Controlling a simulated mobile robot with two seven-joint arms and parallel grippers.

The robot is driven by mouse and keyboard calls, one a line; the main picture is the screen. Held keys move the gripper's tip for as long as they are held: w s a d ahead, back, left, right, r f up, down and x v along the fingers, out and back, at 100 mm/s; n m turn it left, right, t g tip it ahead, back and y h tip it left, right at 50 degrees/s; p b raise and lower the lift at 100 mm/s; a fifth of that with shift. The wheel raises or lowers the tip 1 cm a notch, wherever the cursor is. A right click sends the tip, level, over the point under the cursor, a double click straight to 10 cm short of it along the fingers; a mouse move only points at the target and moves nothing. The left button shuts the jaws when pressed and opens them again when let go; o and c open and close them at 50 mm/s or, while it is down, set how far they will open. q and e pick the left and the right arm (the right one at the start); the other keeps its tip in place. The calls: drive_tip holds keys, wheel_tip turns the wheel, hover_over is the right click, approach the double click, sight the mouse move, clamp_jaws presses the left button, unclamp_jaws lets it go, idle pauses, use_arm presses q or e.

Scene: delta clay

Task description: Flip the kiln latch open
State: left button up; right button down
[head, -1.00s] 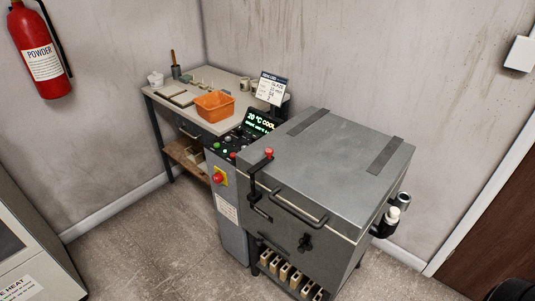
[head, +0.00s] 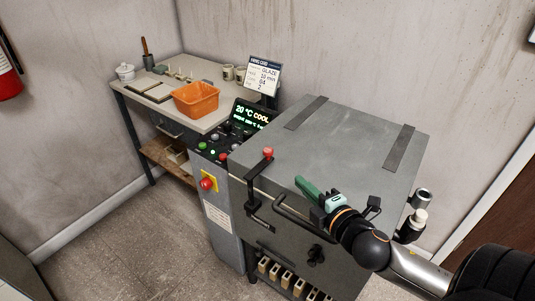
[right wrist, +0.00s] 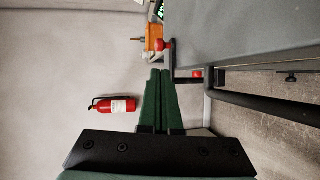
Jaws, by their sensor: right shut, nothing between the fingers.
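The kiln (head: 345,150) is a grey box with its lid down. Its latch (head: 258,178) is a black lever with a red knob on top, at the front left edge of the lid; the knob stands up above the lid. The red latch knob also shows in the right wrist view (right wrist: 166,44), just beyond the fingertips. My right gripper (head: 299,181) has green fingers that are shut and empty. It is above the kiln's front edge, to the right of the latch and apart from it. The shut fingers fill the lower middle of the right wrist view (right wrist: 160,75). My left gripper is out of view.
A black handle bar (head: 300,222) runs along the kiln front. A control panel (head: 228,140) with a display reading 20 °C COOL and a red stop button (head: 207,184) stands left of the kiln. A table (head: 215,115) with an orange bin (head: 196,100) is behind.

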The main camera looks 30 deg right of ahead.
approach(270, 153)
drive_tip(key=shift+x, duration=3.45)
